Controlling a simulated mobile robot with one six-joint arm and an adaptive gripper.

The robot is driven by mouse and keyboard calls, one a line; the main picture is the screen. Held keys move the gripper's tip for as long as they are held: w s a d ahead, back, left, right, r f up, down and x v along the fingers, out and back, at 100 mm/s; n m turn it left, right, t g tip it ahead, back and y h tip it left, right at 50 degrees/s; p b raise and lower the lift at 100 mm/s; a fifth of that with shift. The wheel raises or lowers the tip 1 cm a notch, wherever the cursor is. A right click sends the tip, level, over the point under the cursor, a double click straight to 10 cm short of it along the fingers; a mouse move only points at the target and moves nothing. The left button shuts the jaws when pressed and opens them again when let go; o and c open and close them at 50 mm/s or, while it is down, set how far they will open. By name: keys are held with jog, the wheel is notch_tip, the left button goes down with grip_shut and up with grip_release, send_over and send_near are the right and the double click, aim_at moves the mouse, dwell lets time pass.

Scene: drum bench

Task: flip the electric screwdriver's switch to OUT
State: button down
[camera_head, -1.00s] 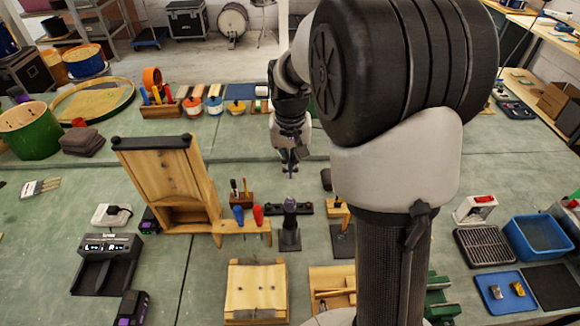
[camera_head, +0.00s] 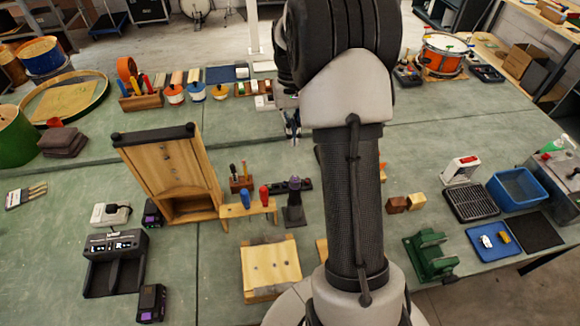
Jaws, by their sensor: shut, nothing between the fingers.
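What looks like the electric screwdriver (camera_head: 294,188), black with a purple top, stands upright in a dark stand (camera_head: 294,214) near the middle of the bench. It is right of the small wooden rack. Its switch is too small to make out, so I cannot tell its setting. My gripper (camera_head: 292,134) is shut and empty. It points down over the bench behind the screwdriver, well apart from it, and my arm hides part of it.
A wooden case (camera_head: 170,175) leans upright left of the rack (camera_head: 250,209) with red and blue handles. A wooden block (camera_head: 270,268) lies in front. A green vise (camera_head: 431,255), black grid tray (camera_head: 471,201) and blue bin (camera_head: 517,187) are at right. My arm hides the middle right.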

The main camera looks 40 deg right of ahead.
aim_at(293, 179)
jog(key=f, duration=0.4)
jog(key=s+f, duration=0.1)
jog(key=f, duration=0.4)
jog(key=a+f+b, duration=0.1)
jog(key=f, duration=0.3)
jog(key=shift+s+f, duration=0.35)
jog(key=shift+f, duration=0.05)
